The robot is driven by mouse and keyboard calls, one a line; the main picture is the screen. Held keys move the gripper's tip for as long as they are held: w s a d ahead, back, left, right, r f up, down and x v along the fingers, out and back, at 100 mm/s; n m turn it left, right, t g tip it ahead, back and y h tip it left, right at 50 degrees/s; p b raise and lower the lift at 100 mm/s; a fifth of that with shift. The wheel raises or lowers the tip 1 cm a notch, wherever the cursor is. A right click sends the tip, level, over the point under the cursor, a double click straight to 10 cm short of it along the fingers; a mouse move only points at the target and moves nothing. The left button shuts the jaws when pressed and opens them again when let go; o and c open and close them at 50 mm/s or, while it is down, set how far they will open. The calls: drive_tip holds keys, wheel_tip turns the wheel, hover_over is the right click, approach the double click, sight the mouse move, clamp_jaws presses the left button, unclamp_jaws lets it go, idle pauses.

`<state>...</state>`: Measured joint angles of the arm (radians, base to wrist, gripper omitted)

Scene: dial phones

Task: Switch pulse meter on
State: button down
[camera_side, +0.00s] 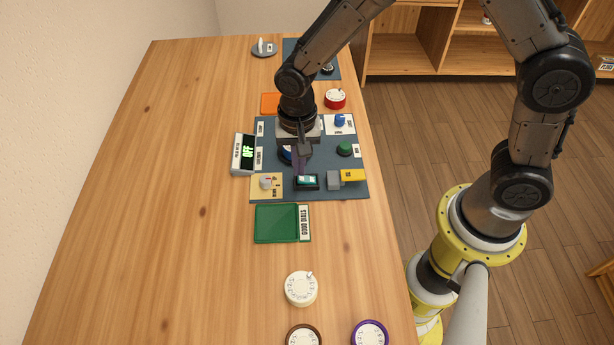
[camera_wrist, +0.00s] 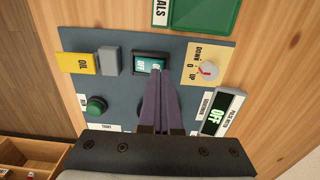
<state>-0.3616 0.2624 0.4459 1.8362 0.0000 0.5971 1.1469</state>
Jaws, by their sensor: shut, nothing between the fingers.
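The pulse meter (camera_side: 243,154) is a white box with a dark display at the left edge of the blue-grey panel. Its green text reads OFF; it also shows in the wrist view (camera_wrist: 221,114). A black-framed rocker switch (camera_side: 307,182) with a green face sits at the panel's near side. In the wrist view the rocker switch (camera_wrist: 150,62) has lettering that looks like OFF. My gripper (camera_side: 301,170) is shut and empty, pointing down over the panel. In the wrist view my gripper's fingertips (camera_wrist: 159,78) overlap the switch's edge; I cannot tell whether they touch it.
The panel also holds a small knob on a yellow DOWN 0 UP plate (camera_wrist: 194,64), a yellow OIL block (camera_wrist: 76,63) with a grey block, and a green button (camera_wrist: 96,104). A green GOOD DIALS tray (camera_side: 277,224) lies nearer. The table's left side is clear.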

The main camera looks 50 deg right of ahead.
drive_tip(key=shift+f, duration=1)
idle(0.9)
drive_tip(key=shift+r, duration=3.5)
